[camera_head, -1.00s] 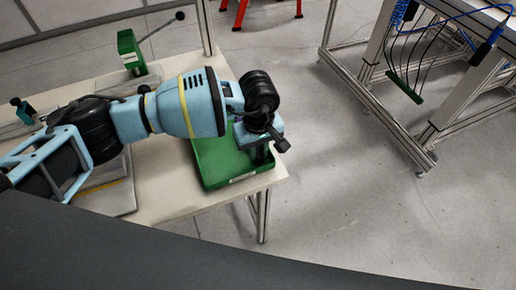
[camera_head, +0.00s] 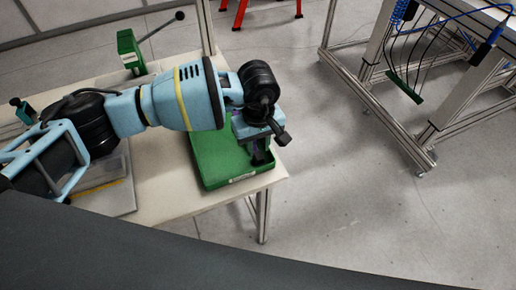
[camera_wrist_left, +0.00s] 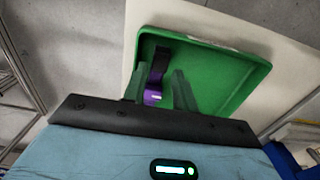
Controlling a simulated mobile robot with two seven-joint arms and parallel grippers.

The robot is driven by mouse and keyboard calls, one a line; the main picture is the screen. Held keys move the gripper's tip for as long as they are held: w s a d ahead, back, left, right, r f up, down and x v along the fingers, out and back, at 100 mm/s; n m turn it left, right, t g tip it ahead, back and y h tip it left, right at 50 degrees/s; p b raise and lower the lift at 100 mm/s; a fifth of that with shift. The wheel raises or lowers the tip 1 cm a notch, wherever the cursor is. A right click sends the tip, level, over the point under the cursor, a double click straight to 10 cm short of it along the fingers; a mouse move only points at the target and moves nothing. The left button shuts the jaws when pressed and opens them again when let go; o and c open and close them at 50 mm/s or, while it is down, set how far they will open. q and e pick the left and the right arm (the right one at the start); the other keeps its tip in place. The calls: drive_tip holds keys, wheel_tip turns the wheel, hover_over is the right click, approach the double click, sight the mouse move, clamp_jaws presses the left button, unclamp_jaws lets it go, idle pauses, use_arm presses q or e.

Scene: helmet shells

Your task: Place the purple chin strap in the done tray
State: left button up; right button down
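The green tray (camera_head: 213,165) sits at the table's right front corner, partly hidden by my left arm. In the left wrist view the tray (camera_wrist_left: 226,75) lies in front of the fingers. The purple chin strap (camera_wrist_left: 153,96), with a dark band above it, shows inside the tray's outline near its left side. My left gripper (camera_wrist_left: 159,90) is open, its two fingers apart. The strap is between them, nearer the left finger, with a gap to the right finger. In the head view my left gripper (camera_head: 261,155) is low over the tray. My right gripper is out of view.
The pale table (camera_head: 165,195) has a green fixture with a lever (camera_head: 130,50) at the back and a grey panel (camera_head: 112,190) at left. Open floor lies right of the table. Another bench with hanging cables (camera_head: 440,100) stands farther right.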

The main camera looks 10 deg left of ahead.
use_arm(q)
wheel_tip(320, 180, up, 10)
drive_tip(key=shift+f, duration=0.2)
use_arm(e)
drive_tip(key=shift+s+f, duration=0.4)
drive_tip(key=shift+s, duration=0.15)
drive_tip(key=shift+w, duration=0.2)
